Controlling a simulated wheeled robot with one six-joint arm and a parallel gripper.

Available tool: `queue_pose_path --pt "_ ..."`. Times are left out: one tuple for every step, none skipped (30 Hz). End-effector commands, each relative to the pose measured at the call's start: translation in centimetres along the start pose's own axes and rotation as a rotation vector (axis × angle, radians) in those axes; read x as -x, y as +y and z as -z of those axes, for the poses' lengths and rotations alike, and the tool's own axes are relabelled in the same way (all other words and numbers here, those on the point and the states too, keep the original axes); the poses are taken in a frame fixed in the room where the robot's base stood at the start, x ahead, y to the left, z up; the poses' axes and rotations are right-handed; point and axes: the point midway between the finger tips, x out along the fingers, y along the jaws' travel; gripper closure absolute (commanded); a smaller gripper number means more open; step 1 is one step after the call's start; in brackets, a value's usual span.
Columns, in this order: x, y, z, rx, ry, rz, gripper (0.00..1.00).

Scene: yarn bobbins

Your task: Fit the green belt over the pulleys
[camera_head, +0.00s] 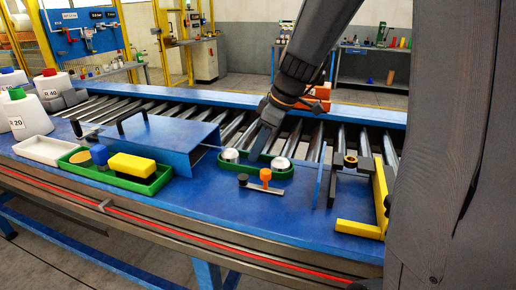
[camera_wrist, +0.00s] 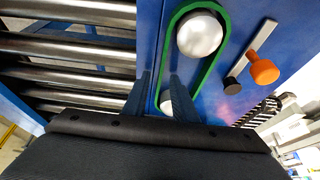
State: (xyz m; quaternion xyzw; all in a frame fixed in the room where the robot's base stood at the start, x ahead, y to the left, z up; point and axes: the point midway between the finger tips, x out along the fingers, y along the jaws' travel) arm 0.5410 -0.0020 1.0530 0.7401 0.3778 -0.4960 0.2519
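The green belt (camera_head: 256,174) is a long loop on the blue table, lying around two silver domed pulleys, the left one (camera_head: 230,155) and the right one (camera_head: 281,163). I cannot tell whether it sits in their grooves. In the wrist view the belt (camera_wrist: 221,62) curves around the near-top pulley (camera_wrist: 200,35); the other pulley (camera_wrist: 167,105) is mostly hidden behind my fingers. Contact with the belt cannot be seen.
An orange-topped peg (camera_head: 265,175) and a grey bar (camera_head: 264,188) lie just in front of the belt. A roller conveyor (camera_head: 190,112) runs behind. A green tray (camera_head: 150,184) stands farther left.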

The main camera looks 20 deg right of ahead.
Motion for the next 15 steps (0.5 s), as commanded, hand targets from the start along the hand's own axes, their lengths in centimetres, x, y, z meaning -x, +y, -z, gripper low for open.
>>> queue_pose_path --pt "0.2 0.0 0.0 0.000 0.001 -0.001 0.75" --pt "0.3 0.1 0.0 0.000 0.001 -0.002 0.75" --pt "0.7 0.1 0.0 0.000 0.002 -0.002 0.75" --pt "1.0 0.1 0.0 0.000 0.002 -0.002 0.75" --pt "1.4 0.1 0.1 0.000 0.003 -0.004 0.75" --pt "2.1 0.2 0.0 0.000 0.003 -0.005 0.75" --pt "2.5 0.2 0.0 0.000 0.002 -0.005 0.75" --pt "3.1 0.2 0.0 0.000 0.002 -0.006 0.75" --pt "3.8 0.2 0.1 0.000 0.003 -0.005 0.75" --pt "4.2 0.2 0.0 0.001 0.003 -0.005 0.75" --pt "4.7 0.1 0.0 0.001 0.002 -0.004 0.75" --pt "5.3 0.1 0.0 0.000 0.001 -0.005 0.75" --pt "5.8 0.1 0.0 0.000 0.001 -0.004 0.75" --pt "6.2 0.1 0.0 -0.001 0.002 -0.004 0.75" --pt "6.6 0.1 0.0 0.000 0.002 -0.004 0.75"
